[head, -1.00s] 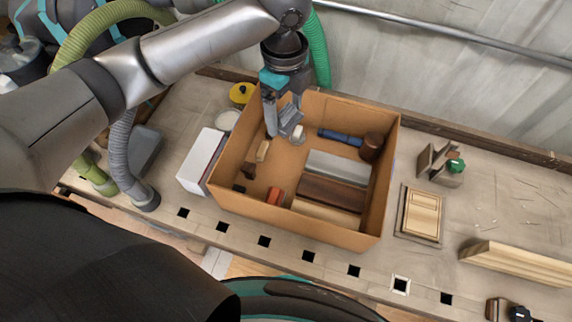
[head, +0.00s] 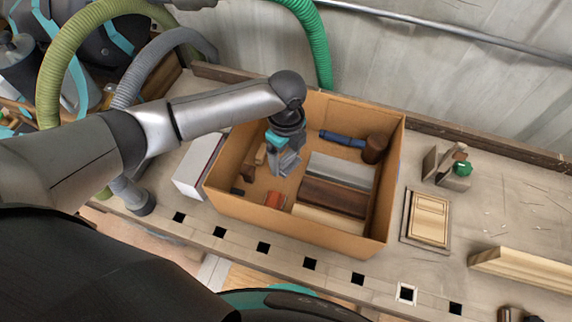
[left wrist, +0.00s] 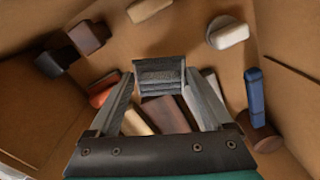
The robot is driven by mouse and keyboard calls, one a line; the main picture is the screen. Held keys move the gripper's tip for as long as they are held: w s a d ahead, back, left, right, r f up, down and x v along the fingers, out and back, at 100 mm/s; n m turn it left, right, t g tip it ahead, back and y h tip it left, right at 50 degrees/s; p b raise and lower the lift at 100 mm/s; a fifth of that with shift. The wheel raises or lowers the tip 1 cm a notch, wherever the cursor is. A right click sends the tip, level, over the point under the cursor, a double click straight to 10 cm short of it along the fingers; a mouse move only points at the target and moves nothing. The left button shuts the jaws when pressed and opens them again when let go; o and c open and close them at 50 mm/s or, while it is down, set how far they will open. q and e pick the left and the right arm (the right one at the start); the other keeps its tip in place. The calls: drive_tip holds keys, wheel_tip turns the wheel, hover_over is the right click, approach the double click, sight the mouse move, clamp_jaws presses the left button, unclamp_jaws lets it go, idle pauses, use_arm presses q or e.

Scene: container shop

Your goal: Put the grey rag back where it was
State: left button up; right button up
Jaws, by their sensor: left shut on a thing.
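The grey rag (left wrist: 160,74) is a small folded dark-grey bundle between my left gripper's fingertips in the left wrist view. My left gripper (head: 286,165) is shut on it and points down inside the open cardboard box (head: 300,226). In the head view the gripper is over the box's middle-left part, left of the long blocks, and the rag is hard to tell from the grey fingers. The rag appears above the box floor; I cannot tell whether it touches anything. My right gripper is not in view.
The box holds a grey block (head: 340,169), a dark brown block (head: 333,198), a blue cylinder (head: 342,138), a brown cylinder (head: 374,149) and an orange piece (head: 275,199). A white box (head: 196,167) stands outside left. A wooden panel (head: 429,217) lies right.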

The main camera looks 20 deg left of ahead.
sight(286, 165)
use_arm(q)
drive_tip(key=shift+f+b, duration=0.4)
drive_tip(key=shift+f, duration=1.55)
drive_tip(key=shift+f, duration=0.15)
drive_tip(key=o, duration=1.1)
wheel_tip(286, 165, up, 12)
drive_tip(key=p, duration=0.2)
drive_tip(key=shift+r+p, duration=0.2)
drive_tip(key=shift+p, duration=0.2)
